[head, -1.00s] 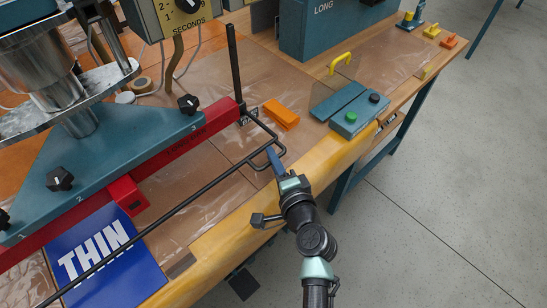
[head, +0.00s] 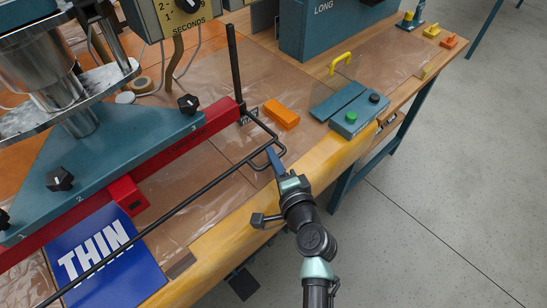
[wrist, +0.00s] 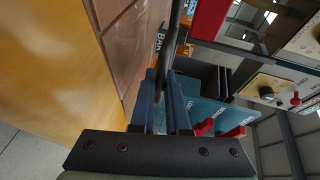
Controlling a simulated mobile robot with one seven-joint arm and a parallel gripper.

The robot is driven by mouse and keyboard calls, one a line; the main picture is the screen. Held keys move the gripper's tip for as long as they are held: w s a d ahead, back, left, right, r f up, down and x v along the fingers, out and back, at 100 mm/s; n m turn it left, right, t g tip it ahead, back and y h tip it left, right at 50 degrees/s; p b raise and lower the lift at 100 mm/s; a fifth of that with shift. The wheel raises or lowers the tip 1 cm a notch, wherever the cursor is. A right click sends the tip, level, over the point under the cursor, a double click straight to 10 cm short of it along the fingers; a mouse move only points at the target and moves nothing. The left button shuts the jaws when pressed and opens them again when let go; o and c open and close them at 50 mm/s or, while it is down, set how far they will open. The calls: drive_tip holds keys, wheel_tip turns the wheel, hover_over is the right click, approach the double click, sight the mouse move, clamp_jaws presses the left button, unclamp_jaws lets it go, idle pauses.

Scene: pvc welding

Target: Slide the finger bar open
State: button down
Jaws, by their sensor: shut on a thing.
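The finger bar (head: 185,205) is a long thin black rod along the front of the red press beam (head: 170,158). In the head view it runs from the lower left to a bent end near the upright black post (head: 234,70). My gripper (head: 274,158) reaches in from the bench's front side, and its blue fingers are shut on the bar at this bent end. In the wrist view the dark rod (wrist: 172,45) passes between my blue fingers (wrist: 163,92). The fingers hide the exact contact.
A blue THIN card (head: 105,258) lies under the bar at the left. An orange block (head: 281,114) and a teal button box (head: 359,117) with green and black buttons sit right of the bar. The yellow bench edge (head: 235,224) lies beneath my gripper. Open floor is at right.

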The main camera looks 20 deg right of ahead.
wheel_tip(320, 180, up, 19)
drive_tip(key=p, duration=1.6)
drive_tip(key=c, duration=0.9)
unclamp_jaws()
drive_tip(key=s, duration=0.4)
drive_tip(key=s+r+b, duration=0.1)
drive_tip(key=s, duration=0.3)
drive_tip(key=s+r, duration=0.1)
drive_tip(key=s, duration=0.3)
drive_tip(key=shift+s+a+r, duration=0.25)
drive_tip(key=shift+s+a, duration=0.05)
drive_tip(key=shift+s, duration=0.05)
drive_tip(key=shift+w, duration=0.1)
